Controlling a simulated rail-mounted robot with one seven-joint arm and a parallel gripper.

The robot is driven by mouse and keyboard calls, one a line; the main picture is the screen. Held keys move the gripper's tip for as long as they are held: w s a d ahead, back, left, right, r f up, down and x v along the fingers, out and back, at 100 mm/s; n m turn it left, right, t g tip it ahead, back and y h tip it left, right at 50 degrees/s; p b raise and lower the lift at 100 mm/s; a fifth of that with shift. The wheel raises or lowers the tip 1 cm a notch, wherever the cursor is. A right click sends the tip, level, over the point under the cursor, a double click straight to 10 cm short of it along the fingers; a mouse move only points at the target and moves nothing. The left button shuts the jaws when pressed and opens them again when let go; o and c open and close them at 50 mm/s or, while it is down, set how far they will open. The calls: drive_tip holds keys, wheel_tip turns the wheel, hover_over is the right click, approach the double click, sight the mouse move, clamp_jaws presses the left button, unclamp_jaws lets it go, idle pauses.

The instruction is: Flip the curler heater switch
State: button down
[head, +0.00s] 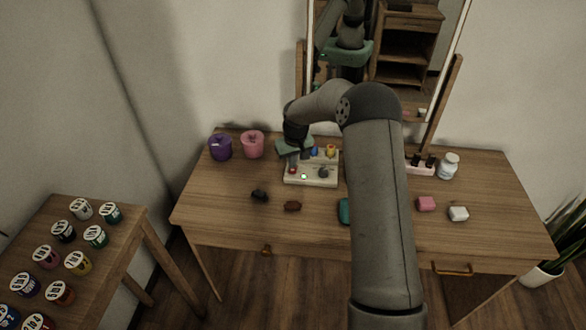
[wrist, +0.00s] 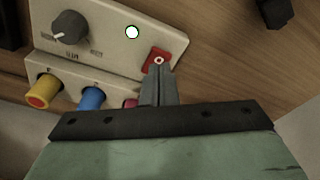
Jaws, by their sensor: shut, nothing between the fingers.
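The curler heater (head: 312,181) is a cream box on the wooden dressing table, below the mirror. Its red switch (wrist: 158,60), marked with a white ring, sits at one corner of the panel in the wrist view. A dark grey dial (wrist: 70,27) is on the same panel. My gripper (wrist: 158,72) is shut and empty, its tips at the near edge of the red switch, seemingly touching it. The tips hide part of the switch.
Yellow (wrist: 42,93), blue (wrist: 90,98) and partly hidden pink cylinders stick out along the heater's edge. Purple (head: 220,148) and pink (head: 252,144) pots stand left. Small dark and reddish-brown items lie in front. A white jar (head: 448,166) stands right.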

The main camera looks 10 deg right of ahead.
sight(293, 170)
drive_tip(key=shift+f+b, duration=0.7)
drive_tip(key=shift+f, duration=0.25)
idle(0.9)
drive_tip(key=shift+r+p, duration=1.6)
drive_tip(key=shift+r, duration=1.95)
